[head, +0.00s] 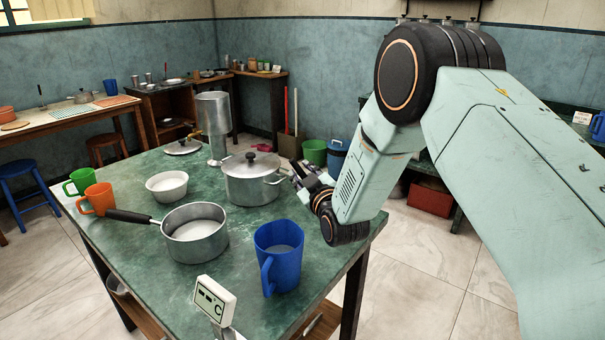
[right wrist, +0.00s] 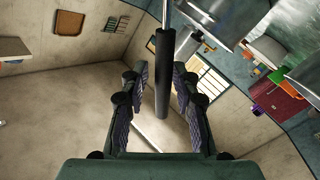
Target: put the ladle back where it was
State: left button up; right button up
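The ladle's black handle (right wrist: 162,80) runs upright through the middle of the right wrist view, with a thin metal shaft leading from it to the top edge. Its bowl is out of that view. In the head view my right gripper (head: 307,180) is over the table's right side, just right of the lidded pot (head: 252,188). I cannot make out the ladle there. My left gripper is not in view.
A metal urn (head: 213,113) stands behind.

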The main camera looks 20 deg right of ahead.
jog(key=shift+o, duration=0.3)
jog(key=shift+w+a, duration=0.1)
jog(key=shift+w, duration=0.1)
jog(key=s+p, duration=0.1)
jog(key=s, duration=1.1)
jog(key=shift+a+r, duration=0.2)
